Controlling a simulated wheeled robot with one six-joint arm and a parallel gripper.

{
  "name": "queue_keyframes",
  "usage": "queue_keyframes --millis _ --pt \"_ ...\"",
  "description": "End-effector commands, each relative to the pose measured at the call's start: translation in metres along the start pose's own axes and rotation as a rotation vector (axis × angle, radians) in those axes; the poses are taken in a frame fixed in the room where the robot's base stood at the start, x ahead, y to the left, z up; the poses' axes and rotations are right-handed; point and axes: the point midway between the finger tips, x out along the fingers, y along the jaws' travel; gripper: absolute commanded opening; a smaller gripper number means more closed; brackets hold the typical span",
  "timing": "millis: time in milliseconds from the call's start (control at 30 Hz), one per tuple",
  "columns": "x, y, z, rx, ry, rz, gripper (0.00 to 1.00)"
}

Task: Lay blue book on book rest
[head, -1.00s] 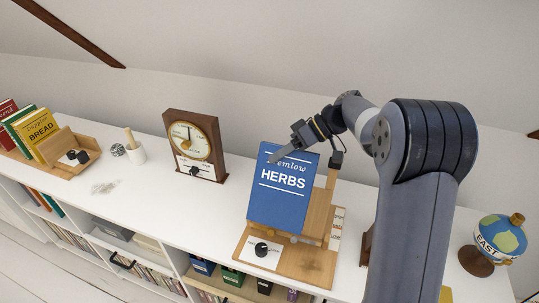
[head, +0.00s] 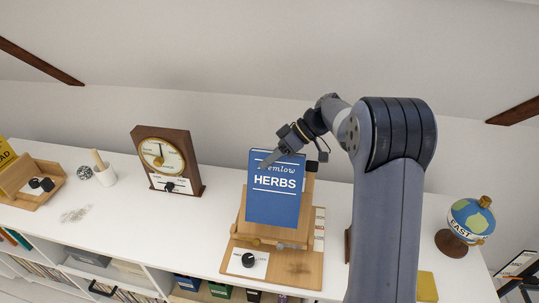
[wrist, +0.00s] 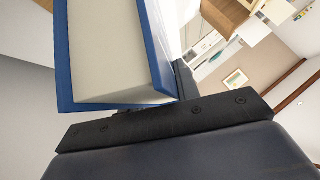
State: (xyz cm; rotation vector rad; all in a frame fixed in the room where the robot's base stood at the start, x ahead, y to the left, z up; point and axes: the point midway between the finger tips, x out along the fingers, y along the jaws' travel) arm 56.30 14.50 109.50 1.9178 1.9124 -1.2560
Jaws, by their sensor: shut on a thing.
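The blue book (head: 273,202), with "Hemlow HERBS" on its cover, stands nearly upright in front of the wooden book rest (head: 240,222) in the head view. My gripper (head: 277,157) is shut on its top edge. In the wrist view the book (wrist: 165,45) shows its blue covers and pale page edges against the dark gripper. The book's lower edge is just above the rest's front ledge (head: 255,241); I cannot tell whether they touch. The back of the book and most of the rest's sloping board are hidden.
A white card with a black knob (head: 249,260) lies on the rest's base. A clock (head: 166,160) stands left, a globe (head: 470,222) right. The white top between clock and rest is clear.

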Motion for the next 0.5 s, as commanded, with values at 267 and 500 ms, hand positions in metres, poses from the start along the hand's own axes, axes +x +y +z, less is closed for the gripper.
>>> queue_keyframes --millis 267,500 --pt "0.017 0.017 0.017 0.001 0.001 0.000 0.00" --pt "0.032 0.017 0.031 0.000 0.001 0.000 0.00"
